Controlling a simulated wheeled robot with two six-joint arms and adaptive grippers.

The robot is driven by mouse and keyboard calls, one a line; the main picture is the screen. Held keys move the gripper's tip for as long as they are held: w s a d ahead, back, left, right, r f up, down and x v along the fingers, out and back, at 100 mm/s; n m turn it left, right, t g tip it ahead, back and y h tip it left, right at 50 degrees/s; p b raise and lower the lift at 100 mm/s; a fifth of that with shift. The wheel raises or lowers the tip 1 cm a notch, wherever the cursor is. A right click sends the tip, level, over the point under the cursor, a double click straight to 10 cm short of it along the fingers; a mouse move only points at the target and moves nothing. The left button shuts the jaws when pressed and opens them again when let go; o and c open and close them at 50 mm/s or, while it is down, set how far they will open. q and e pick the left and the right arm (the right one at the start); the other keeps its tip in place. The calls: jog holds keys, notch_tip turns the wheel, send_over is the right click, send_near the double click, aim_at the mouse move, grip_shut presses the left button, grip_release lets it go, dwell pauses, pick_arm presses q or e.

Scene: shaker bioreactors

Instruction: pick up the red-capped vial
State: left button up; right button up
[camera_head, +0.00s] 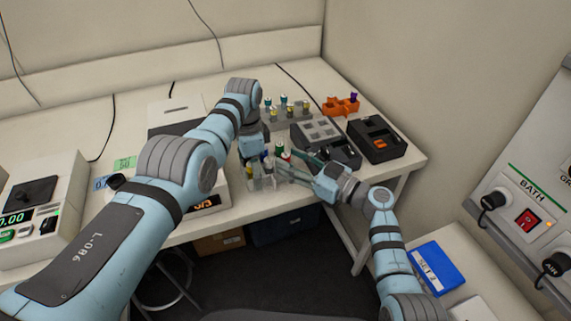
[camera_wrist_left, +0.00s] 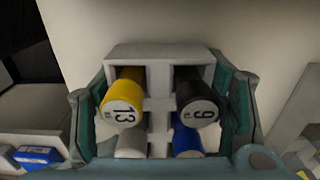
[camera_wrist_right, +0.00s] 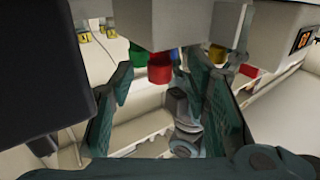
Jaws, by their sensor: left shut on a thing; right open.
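The red-capped vial (camera_head: 286,156) is by the small pale rack (camera_head: 265,182) near the table's front edge, with a green cap beside it. In the right wrist view its red cap (camera_wrist_right: 160,68) shows between the spread fingers of my right gripper (camera_wrist_right: 160,98). My right gripper (camera_head: 289,166) is open and reaches in from the right; I cannot tell whether a finger touches the vial. My left gripper (camera_wrist_left: 160,112) is shut on the rack, with a finger along each side. Yellow, black, white and blue caps show there. The red-capped vial's lower body is hidden.
Behind stands a grey rack (camera_head: 296,117) with teal- and yellow-capped vials, and an orange holder (camera_head: 341,106). A dark device (camera_head: 377,140) is at the right. In the right wrist view a green cap (camera_wrist_right: 138,54) sits close to the red one.

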jog(key=c, duration=0.9)
jog(key=shift+r, duration=0.1)
pick_arm(q)
jog(key=o, duration=1.3)
pick_arm(e)
notch_tip(320, 180, up, 10)
